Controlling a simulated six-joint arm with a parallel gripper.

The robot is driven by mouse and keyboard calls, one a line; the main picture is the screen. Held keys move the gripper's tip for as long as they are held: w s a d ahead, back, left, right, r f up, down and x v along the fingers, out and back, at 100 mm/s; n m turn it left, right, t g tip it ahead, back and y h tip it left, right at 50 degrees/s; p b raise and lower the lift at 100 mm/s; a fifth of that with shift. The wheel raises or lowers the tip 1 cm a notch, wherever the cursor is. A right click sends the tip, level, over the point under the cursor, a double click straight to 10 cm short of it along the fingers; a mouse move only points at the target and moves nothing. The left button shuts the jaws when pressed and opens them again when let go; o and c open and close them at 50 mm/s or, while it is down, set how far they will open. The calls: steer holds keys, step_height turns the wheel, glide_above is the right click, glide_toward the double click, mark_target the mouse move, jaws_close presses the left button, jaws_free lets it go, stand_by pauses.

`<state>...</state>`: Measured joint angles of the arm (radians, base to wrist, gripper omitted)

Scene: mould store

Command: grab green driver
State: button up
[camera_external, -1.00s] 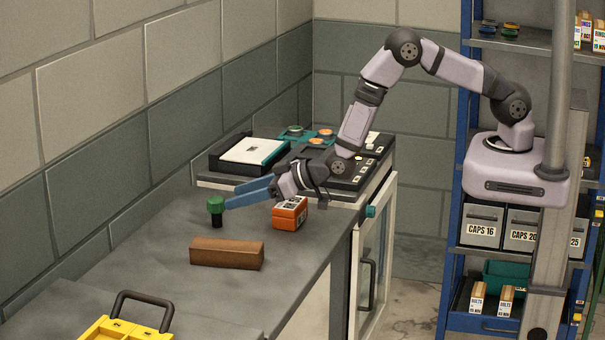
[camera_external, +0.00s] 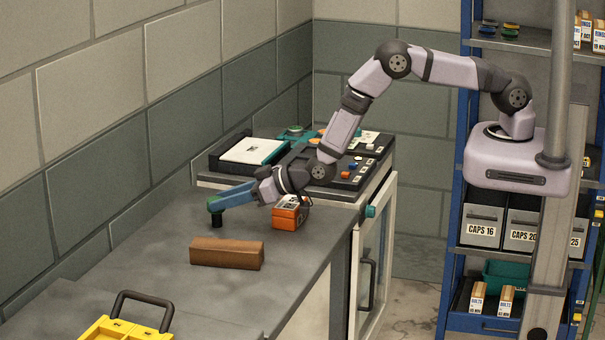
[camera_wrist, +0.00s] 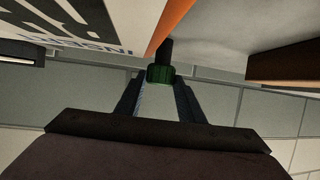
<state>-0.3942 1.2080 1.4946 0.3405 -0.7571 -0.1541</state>
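The green driver stands upright on the grey bench, its dark lower part (camera_external: 217,220) showing below my fingers in the external view. Its green top is mostly hidden there by my blue fingers. My gripper (camera_external: 216,201) reaches in low from the right, with its fingers at the height of the green part. In the wrist view, the green driver (camera_wrist: 160,74) lies between the tips of my gripper (camera_wrist: 160,84), one finger on each side. The fingers look spread. I cannot tell whether either one touches the driver.
An orange box (camera_external: 290,213) with a white label stands just right of my fingers, close under the wrist. A brown block (camera_external: 227,253) lies in front. A yellow case (camera_external: 125,328) is at the near edge. A black tray (camera_external: 245,154) sits behind. Bench between block and case is clear.

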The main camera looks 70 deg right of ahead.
steer(key=c, duration=0.5)
steer(key=shift+r, duration=0.15)
step_height(320, 180, up, 10)
steer(key=b, duration=0.3)
steer(key=shift+b, duration=0.35)
